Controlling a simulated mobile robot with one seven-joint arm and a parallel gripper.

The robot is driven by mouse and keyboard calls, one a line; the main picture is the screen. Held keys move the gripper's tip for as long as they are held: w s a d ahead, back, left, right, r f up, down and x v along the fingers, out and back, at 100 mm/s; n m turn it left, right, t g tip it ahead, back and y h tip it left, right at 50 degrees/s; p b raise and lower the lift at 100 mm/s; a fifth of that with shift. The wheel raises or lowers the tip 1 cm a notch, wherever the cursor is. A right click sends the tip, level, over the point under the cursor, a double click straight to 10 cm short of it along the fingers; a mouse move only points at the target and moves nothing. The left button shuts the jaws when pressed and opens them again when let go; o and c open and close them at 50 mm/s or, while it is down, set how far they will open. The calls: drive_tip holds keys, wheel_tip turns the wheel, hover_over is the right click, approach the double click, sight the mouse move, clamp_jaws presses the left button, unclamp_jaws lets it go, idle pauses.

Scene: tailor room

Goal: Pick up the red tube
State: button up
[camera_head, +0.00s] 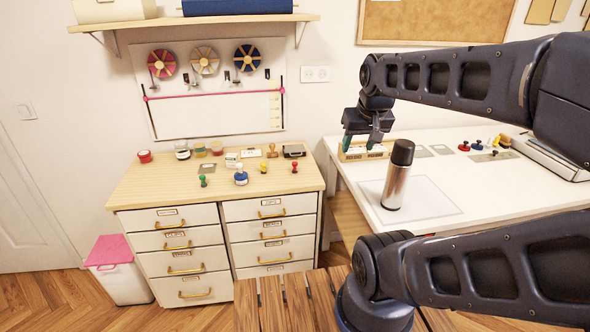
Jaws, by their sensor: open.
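A small red round object (145,156) stands at the back left of the wooden-topped drawer cabinet. It is short and squat, and I cannot tell for sure whether it is the red tube. No long red tube is plain to see. My gripper (361,143) is open and points down in front of a small wooden box (364,153) on the white table. It is well to the right of the red object. I see nothing held in it, though the small space between its fingers is hard to make out.
A silver flask with a black cap (397,178) stands upright on the white table (458,221). Stamps and small jars sit on the drawer cabinet (132,190). Red and blue stamps (476,145) lie at the table's back right. A shelf (193,20) hangs above the cabinet.

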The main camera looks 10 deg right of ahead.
drive_tip(key=m+g, duration=0.4)
drive_tip(key=g, duration=0.1)
hover_over(295, 163)
wheel_tip(295, 163, down, 21)
drive_tip(key=shift+w+f, duration=0.2)
drive_tip(key=shift+f, duration=0.2)
wheel_tip(295, 163, down, 10)
drive_tip(key=shift+f, duration=0.25)
drive_tip(key=c, duration=1.1)
